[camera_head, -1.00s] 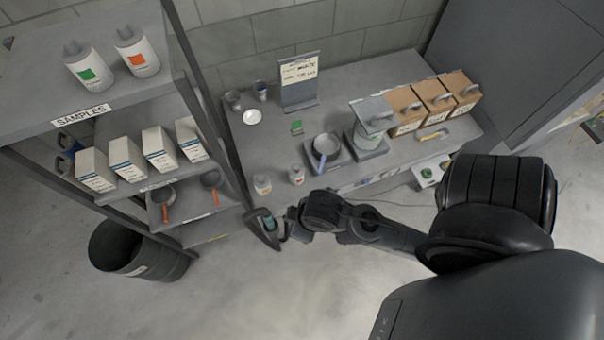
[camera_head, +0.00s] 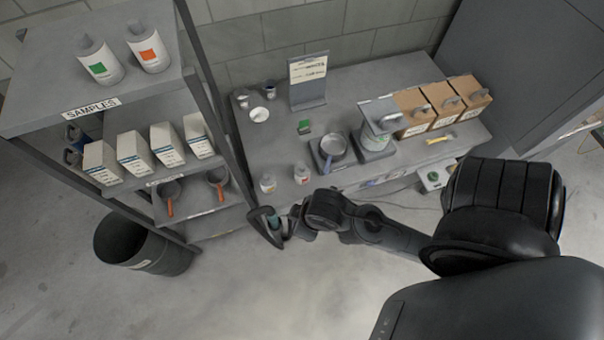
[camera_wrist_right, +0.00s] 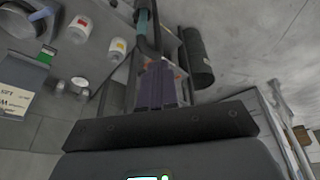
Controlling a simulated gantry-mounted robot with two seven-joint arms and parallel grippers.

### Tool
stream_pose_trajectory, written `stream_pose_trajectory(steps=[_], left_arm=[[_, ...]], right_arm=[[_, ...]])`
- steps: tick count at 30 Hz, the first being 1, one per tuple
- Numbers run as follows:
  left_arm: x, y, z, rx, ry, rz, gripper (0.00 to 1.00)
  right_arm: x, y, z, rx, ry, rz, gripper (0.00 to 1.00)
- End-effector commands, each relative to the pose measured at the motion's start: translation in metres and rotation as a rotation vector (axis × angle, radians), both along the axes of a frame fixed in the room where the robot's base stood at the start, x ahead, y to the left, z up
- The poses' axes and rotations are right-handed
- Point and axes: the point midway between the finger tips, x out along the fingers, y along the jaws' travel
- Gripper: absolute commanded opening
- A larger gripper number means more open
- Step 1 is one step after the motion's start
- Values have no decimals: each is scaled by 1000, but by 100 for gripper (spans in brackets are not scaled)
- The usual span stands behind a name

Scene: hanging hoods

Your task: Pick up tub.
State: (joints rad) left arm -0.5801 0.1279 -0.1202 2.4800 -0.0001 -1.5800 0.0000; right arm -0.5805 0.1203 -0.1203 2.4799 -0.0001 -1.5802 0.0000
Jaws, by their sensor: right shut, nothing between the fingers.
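Two white tubs with grey scoop-like tops stand on the upper shelf in the head view: one with a green label (camera_head: 100,66), one with an orange label (camera_head: 149,52). Two smaller white tubs stand at the bench's front left, one with a yellow label (camera_head: 268,184) and one with a red label (camera_head: 302,175). Both small ones also show in the right wrist view, yellow (camera_wrist_right: 118,47) and red (camera_wrist_right: 80,29). My right gripper (camera_wrist_right: 155,66) is shut and empty, in front of the bench and apart from the tubs. My left gripper is out of view.
A shelf unit (camera_head: 40,108) with boxes and orange-handled pans is left, a dark bin (camera_head: 150,255) below. The bench (camera_head: 375,75) holds scales and brown boxes.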

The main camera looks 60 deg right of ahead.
Motion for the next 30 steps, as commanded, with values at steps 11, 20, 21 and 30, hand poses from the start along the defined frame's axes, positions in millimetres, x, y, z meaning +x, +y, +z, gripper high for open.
stream_pose_trajectory(steps=[11,20,21,30], left_arm=[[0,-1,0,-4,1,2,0],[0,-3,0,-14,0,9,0],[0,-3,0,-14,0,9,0],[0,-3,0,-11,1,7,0]], right_arm=[[0,0,0,0,0,0,38],[0,0,0,0,0,0,84],[0,0,0,0,0,0,90],[0,0,0,0,-1,-1,100]])
